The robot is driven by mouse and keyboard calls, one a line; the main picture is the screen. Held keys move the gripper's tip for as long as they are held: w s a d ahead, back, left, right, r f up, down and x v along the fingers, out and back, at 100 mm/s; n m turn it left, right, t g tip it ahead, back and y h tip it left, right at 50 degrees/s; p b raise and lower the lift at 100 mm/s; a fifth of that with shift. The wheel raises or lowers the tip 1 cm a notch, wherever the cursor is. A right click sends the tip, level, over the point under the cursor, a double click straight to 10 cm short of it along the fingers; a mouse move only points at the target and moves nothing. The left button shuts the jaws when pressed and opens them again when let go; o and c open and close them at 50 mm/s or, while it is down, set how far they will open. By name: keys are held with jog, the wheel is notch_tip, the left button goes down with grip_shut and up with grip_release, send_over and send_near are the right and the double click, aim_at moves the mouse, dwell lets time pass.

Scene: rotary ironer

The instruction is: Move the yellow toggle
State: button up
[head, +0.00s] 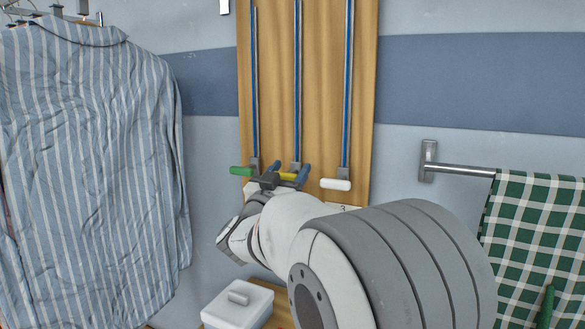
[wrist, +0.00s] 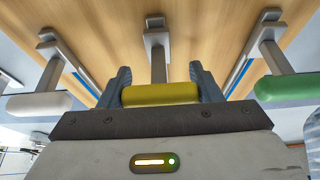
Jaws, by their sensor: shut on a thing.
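The yellow toggle (head: 288,176) is the middle of three toggles on a wooden wall board. It sits at the low end of its vertical blue-lined slot, on a grey stem. My gripper (head: 289,174) is at it, with one blue finger on each side. In the wrist view the yellow toggle (wrist: 160,94) lies between the two fingers of my gripper (wrist: 160,88), which are shut on it. My gripper and arm hide part of the toggle in the head view.
A green toggle (head: 242,170) and a white toggle (head: 336,184) flank it at similar height. A striped shirt (head: 90,150) hangs at left. A checked cloth (head: 530,240) hangs on a rail at right. A white lidded box (head: 238,306) stands below.

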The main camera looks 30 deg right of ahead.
jog(key=shift+f, duration=0.5)
jog(key=o, duration=1.4)
jog(key=shift+a+r, duration=0.1)
jog(key=shift+r, duration=0.1)
jog(key=v, duration=0.8)
jog(key=shift+w, duration=0.1)
